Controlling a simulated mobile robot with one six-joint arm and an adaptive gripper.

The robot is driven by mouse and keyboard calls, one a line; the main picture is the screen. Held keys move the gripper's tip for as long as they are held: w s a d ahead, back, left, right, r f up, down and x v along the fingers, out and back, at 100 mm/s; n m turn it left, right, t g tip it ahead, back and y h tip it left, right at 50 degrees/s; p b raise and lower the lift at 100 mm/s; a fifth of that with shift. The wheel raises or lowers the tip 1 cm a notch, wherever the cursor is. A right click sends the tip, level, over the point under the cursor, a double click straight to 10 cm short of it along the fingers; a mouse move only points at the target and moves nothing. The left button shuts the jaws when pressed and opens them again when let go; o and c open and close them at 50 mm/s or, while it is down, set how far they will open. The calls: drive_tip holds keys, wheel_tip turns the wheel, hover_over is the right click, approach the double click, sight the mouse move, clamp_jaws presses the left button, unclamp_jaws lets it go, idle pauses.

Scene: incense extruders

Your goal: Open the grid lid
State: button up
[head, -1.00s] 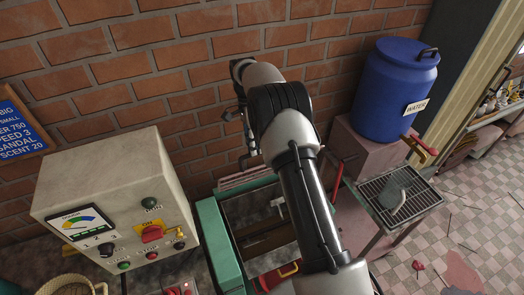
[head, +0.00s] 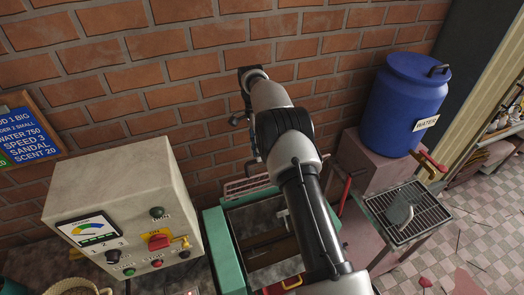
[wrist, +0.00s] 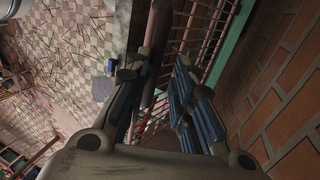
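The grid lid (head: 248,186) is a pale reddish barred panel at the back edge of the green-framed machine (head: 221,246) in the head view. It appears tipped up toward the wall, and the machine's dark opening shows in front of it. In the wrist view the lid's bars (wrist: 196,35) show beyond the fingers, beside a green edge. My gripper (wrist: 155,95) is open there, its two dark fingers apart. A reddish-brown bar runs through the gap between them in the picture; contact cannot be told. In the head view my arm hides most of the gripper.
A control box (head: 118,208) with dials and a red switch stands left of the machine. A blue water barrel (head: 408,105) sits on a block at right, behind a wire rack (head: 425,205) holding a grey scoop-like item. The brick wall (head: 180,75) is close behind.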

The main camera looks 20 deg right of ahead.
drive_tip(key=o, duration=0.4)
drive_tip(key=shift+w+a+f, duration=0.1)
drive_tip(key=shift+w+f, duration=0.15)
drive_tip(key=shift+f, duration=0.5)
wheel_tip(320, 180, up, 11)
drive_tip(key=shift+f, duration=0.2)
